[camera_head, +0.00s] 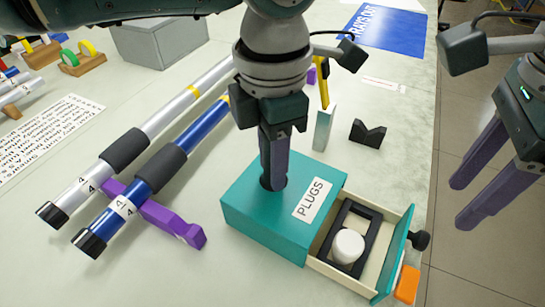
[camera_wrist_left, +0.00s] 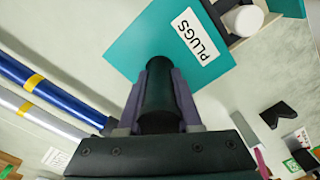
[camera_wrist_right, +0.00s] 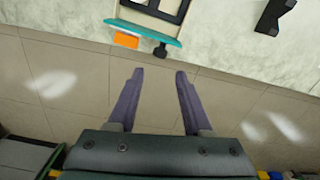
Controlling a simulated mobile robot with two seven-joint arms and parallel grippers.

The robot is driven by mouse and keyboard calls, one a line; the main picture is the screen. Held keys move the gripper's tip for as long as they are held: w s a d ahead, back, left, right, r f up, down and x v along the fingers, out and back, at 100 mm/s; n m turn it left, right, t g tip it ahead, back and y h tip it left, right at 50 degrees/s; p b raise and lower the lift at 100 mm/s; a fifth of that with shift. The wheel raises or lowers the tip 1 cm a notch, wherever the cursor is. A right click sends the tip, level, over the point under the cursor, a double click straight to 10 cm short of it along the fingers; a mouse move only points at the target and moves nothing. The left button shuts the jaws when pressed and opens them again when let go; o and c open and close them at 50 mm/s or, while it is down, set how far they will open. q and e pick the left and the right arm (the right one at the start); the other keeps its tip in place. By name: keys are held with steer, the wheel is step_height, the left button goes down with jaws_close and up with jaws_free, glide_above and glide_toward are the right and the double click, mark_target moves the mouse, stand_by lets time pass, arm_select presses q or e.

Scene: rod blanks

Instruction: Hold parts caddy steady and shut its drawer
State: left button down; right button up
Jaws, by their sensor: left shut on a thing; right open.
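The teal parts caddy (camera_head: 245,210), labelled PLUGS, stands near the table's right edge; it also shows in the left wrist view (camera_wrist_left: 130,45). Its drawer (camera_head: 340,275) is pulled out to the right, with a black frame and a white round plug (camera_head: 347,246) inside. The drawer front carries a black knob (camera_head: 418,240), also in the right wrist view (camera_wrist_right: 160,50). My left gripper (camera_head: 273,184) is shut on the caddy's dark upright post (camera_wrist_left: 160,95), on its top. My right gripper (camera_head: 463,205) is open and empty, beyond the table edge, apart from the knob.
An orange block (camera_head: 407,284) lies beside the drawer front. A black notched block (camera_head: 367,134) and a pale upright block (camera_head: 324,128) stand behind the caddy. Blue (camera_head: 190,138) and silver rods lie left across a purple support (camera_head: 160,216). Open floor lies right of the table.

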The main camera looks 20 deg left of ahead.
steer(key=shift+c, duration=0.2)
steer(key=c, duration=0.6)
steer(key=shift+s+d+f+y, duration=0.2)
steer(key=shift+d+f+y, duration=0.05)
steer(key=shift+d+y, duration=0.1)
steer(key=shift+c, duration=0.7)
steer(key=d, duration=0.1)
steer(key=d+y, duration=0.1)
steer(key=s+d+m, duration=0.1)
steer(key=shift+f+y, duration=0.35)
steer(key=shift+f, duration=0.05)
jaws_close()
steer(key=d+m+y, duration=0.2)
steer(key=d, duration=0.5)
steer(key=a+f, duration=0.7)
steer(key=f, duration=0.1)
steer(key=shift+w+a+t, duration=0.35)
steer(key=shift+w+t, duration=0.05)
